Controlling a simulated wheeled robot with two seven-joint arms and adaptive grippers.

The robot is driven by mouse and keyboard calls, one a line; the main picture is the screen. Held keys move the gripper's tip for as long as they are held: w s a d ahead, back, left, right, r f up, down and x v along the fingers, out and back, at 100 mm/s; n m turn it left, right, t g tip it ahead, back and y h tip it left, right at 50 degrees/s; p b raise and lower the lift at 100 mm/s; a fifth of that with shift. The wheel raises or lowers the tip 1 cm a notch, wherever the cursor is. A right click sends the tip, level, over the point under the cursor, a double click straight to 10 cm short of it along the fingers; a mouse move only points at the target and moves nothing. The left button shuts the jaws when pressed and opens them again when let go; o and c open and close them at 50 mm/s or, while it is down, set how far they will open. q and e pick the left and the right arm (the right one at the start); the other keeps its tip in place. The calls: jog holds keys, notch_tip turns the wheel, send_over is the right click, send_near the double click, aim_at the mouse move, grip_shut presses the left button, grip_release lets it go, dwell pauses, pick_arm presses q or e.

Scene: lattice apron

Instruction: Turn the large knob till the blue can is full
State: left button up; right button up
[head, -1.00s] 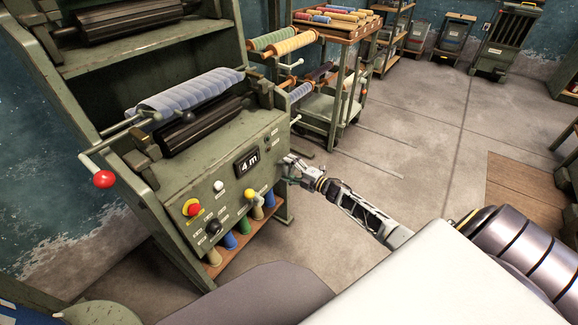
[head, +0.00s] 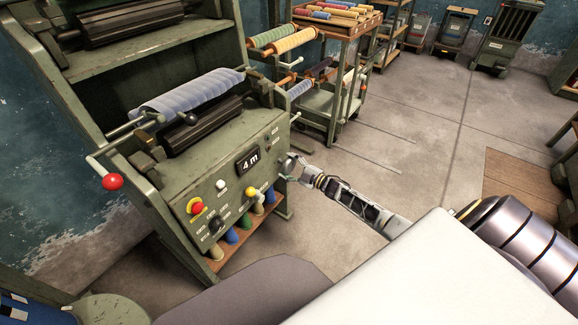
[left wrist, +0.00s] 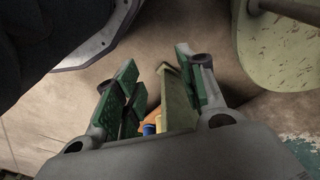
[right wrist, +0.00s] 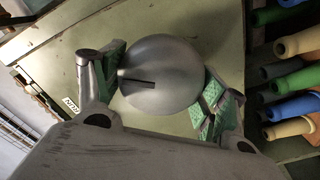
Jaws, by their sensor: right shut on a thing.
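The large knob (right wrist: 163,75) is a round grey dome with a dark slot, on the green machine's panel. My right gripper (right wrist: 165,88) is shut on it, one green-padded finger on each side. In the head view my right gripper (head: 290,168) is at the panel's right end. Several coloured cones or tubes stand under the panel, among them a blue one (head: 232,236). I cannot tell any of them as a blue can, nor any fill level. My left gripper (left wrist: 158,75) is open, with nothing between its fingers. It does not show in the head view.
The panel has a display (head: 248,160) reading 4 m, a red button (head: 195,206), a small black knob (head: 215,225) and a yellow-tipped lever (head: 251,191). A red-ended crank (head: 112,182) sticks out left. A spool cart (head: 318,105) stands behind.

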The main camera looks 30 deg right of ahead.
jog(key=o, duration=1)
jog(key=shift+s+d, duration=0.1)
jog(key=shift+s, duration=0.05)
jog(key=shift+v, duration=5.85)
jog(key=shift+f, duration=0.1)
